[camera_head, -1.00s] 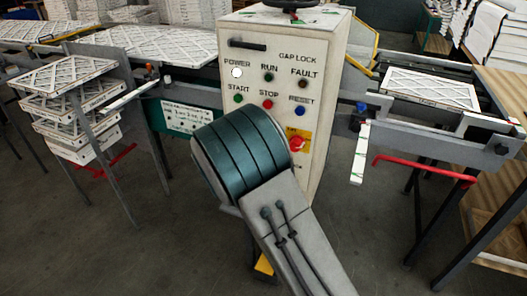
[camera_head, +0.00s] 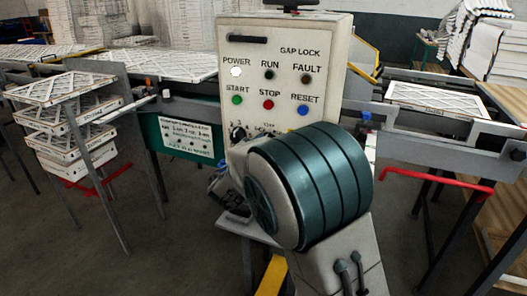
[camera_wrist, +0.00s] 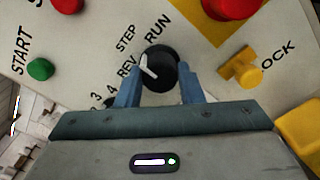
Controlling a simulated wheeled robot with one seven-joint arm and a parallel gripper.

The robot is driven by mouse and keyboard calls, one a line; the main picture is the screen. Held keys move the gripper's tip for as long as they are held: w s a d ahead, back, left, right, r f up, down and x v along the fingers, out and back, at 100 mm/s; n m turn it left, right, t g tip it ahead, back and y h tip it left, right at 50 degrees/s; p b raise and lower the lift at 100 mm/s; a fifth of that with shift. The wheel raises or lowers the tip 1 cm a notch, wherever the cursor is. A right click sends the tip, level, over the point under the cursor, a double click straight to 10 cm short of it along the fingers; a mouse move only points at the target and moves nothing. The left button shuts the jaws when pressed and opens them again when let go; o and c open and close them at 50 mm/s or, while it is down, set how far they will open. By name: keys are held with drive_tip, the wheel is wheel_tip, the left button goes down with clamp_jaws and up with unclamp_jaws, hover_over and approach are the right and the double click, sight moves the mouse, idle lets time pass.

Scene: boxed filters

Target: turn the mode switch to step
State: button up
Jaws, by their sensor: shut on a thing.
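The mode switch (camera_wrist: 161,70) is a round black knob with a white pointer, seen in the wrist view. Its labels REV, STEP and RUN stand around its left and upper side. The pointer aims up and left, roughly toward STEP; I cannot tell if it is exactly in line. My gripper (camera_wrist: 159,84) has its two blue fingers on either side of the knob, shut on it. In the head view my arm hides the switch and fingertips. The control box (camera_head: 285,70) stands upright in the middle.
Near the switch in the wrist view are a yellow lock knob (camera_wrist: 241,68), a red button (camera_wrist: 230,6) and a green start button (camera_wrist: 40,69). In the head view, conveyors flank the box, with stacked filters (camera_head: 68,118) left and a red bar (camera_head: 437,181) right.

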idle(0.3)
drive_tip(key=o, duration=1)
drive_tip(key=v, duration=1.3)
drive_tip(key=shift+s+b, duration=0.35)
drive_tip(key=shift+b, duration=0.1)
